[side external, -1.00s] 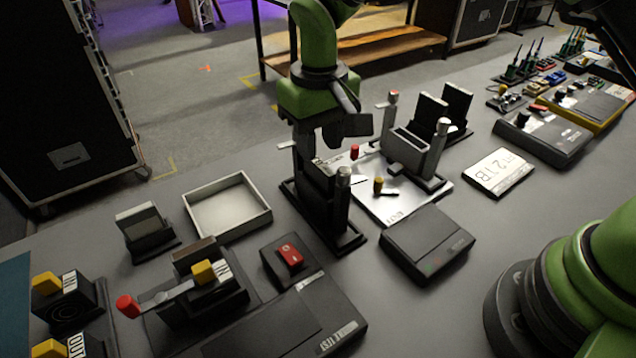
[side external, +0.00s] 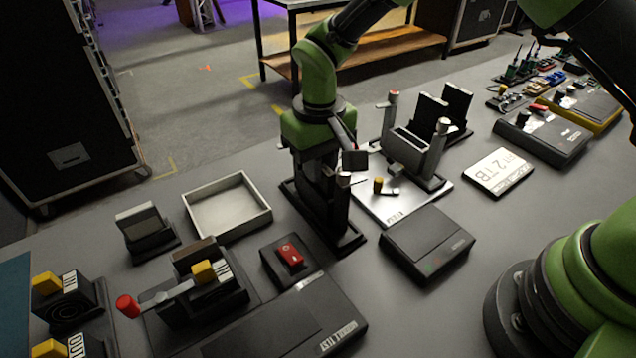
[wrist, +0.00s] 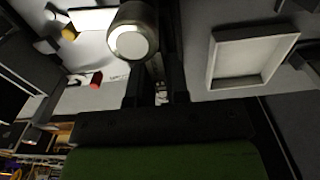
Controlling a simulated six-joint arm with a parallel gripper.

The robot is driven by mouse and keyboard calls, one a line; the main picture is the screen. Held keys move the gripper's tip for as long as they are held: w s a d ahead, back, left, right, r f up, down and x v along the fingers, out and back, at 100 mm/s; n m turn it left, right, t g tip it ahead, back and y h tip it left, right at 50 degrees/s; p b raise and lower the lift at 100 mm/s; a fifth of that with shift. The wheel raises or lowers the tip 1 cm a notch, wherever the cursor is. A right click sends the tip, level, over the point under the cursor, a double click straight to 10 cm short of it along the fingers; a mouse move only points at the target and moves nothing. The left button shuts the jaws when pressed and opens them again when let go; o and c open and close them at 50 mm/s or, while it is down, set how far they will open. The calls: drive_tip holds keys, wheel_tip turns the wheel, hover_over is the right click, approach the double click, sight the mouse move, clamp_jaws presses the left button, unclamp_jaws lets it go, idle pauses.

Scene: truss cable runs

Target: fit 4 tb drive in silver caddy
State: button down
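In the wrist view, my two dark fingers (wrist: 156,85) are beside that post's round silver top (wrist: 132,42). There is a narrow gap between them, and I cannot tell whether they hold anything. No drive with a 4 TB label is readable. I cannot tell which of these is the silver caddy.
A white drive labelled 2 TB (side external: 498,172) lies flat at right. Two dark upright plates (side external: 443,108) stand behind the bay. An empty shallow tray (side external: 228,207) is left of my gripper. A black box (side external: 428,245), a red switch (side external: 290,253) and a red-ended lever (side external: 128,306) are nearer.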

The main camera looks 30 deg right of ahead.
drive_tip(key=shift+r, duration=4.55)
drive_tip(key=shift+d, duration=0.1)
drive_tip(key=d+f, duration=0.2)
drive_tip(key=d, duration=1.9)
drive_tip(key=shift+f, duration=0.2)
drive_tip(key=shift+f, duration=0.6)
drive_tip(key=shift+f, duration=0.15)
